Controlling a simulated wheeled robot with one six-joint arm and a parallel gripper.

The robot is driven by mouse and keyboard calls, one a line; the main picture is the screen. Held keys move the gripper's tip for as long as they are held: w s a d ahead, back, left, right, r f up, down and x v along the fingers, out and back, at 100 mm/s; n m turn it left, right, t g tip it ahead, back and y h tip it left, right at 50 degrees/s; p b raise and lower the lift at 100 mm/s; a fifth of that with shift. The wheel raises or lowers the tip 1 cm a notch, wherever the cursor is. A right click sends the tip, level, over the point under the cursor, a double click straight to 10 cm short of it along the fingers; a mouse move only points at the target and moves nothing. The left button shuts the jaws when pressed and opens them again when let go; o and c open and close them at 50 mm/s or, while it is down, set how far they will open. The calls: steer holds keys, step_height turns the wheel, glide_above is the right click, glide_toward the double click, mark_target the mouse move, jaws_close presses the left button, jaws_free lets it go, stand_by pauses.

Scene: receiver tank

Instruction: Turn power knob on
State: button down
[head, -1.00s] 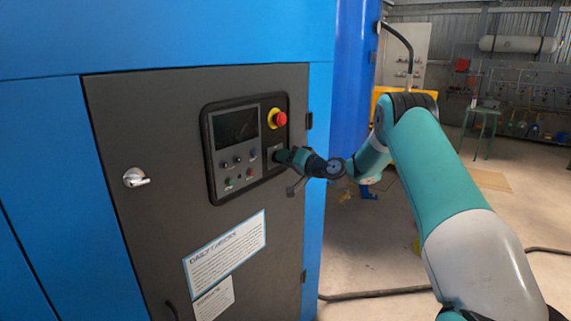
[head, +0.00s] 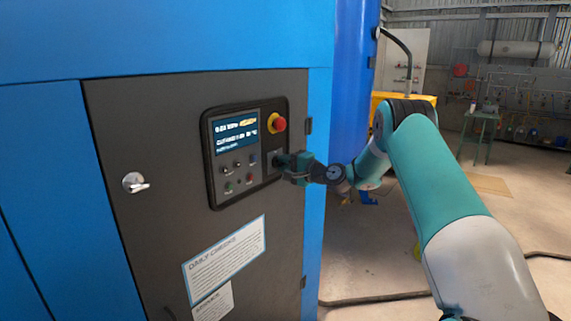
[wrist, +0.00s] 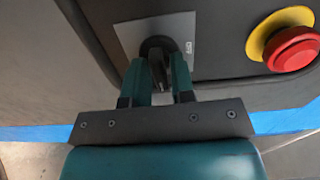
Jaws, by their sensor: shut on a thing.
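The power knob (wrist: 158,62) is a small dark knob on a light square plate (wrist: 178,30), in the upper middle of the wrist view. My gripper (wrist: 158,75) is shut on the knob, with one teal finger on each side of it. In the head view my gripper (head: 284,161) reaches the lower right of the control panel (head: 212,180) from the right and hides most of the knob. The panel's display (head: 236,133) is lit blue with white text.
A red emergency button (head: 278,124) on a yellow ring sits just above the knob, and it also shows in the wrist view (wrist: 292,48). Small buttons lie left of the knob. The dark door (head: 150,120) has a silver latch (head: 135,183). Floor to the right is mostly open.

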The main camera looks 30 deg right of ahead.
steer(key=shift+d, duration=0.1)
stand_by(0.5)
steer(key=c, duration=1.2)
jaws_free()
steer(key=shift+s, duration=0.1)
steer(key=b+v, duration=0.5)
steer(key=v, duration=1.2)
steer(key=shift+s+b, duration=0.1)
steer(key=shift+b, duration=0.2)
